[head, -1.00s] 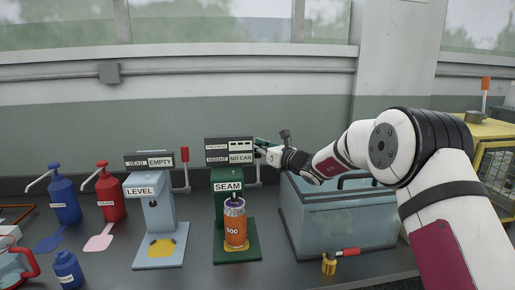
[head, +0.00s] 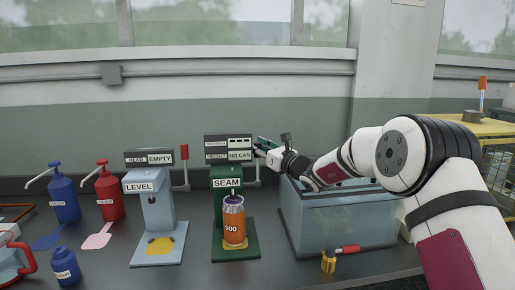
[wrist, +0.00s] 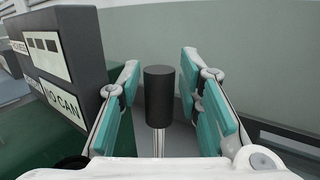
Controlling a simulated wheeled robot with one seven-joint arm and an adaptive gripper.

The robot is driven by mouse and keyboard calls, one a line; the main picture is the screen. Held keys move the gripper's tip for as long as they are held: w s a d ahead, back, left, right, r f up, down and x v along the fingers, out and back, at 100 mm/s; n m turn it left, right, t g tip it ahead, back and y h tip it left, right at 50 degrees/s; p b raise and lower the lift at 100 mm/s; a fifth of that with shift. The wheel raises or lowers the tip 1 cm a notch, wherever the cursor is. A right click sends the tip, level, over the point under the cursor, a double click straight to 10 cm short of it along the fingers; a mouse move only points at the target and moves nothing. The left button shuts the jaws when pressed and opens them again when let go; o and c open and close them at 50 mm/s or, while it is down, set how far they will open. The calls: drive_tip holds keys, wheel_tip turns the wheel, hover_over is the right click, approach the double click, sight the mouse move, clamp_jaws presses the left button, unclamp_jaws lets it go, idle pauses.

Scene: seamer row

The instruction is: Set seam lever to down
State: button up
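The green seam machine (head: 227,180) stands on the bench with an orange can (head: 234,226) on its base. Its display box (head: 228,148) reads NO CAN and also shows at the left in the wrist view (wrist: 72,58). The seam lever shows in the wrist view as an upright dark knob (wrist: 159,88) on a thin metal rod. My gripper (wrist: 161,85) is open, with a teal finger on each side of the knob and a gap at both sides. In the head view my gripper (head: 263,147) is at the display box's right edge and hides the knob; only the lever's lower bracket (head: 251,184) shows.
Left of the seam machine stands the light blue level machine (head: 157,210) with its own red-handled lever (head: 185,154). A clear blue-grey bin (head: 345,215) stands right of the seam machine, under my arm. Blue (head: 63,198) and red (head: 110,195) pump bottles stand far left.

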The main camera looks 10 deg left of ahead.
drive_tip(key=shift+s, duration=0.1)
idle(0.3)
drive_tip(key=v, duration=0.8)
drive_tip(key=shift+d+f, duration=0.1)
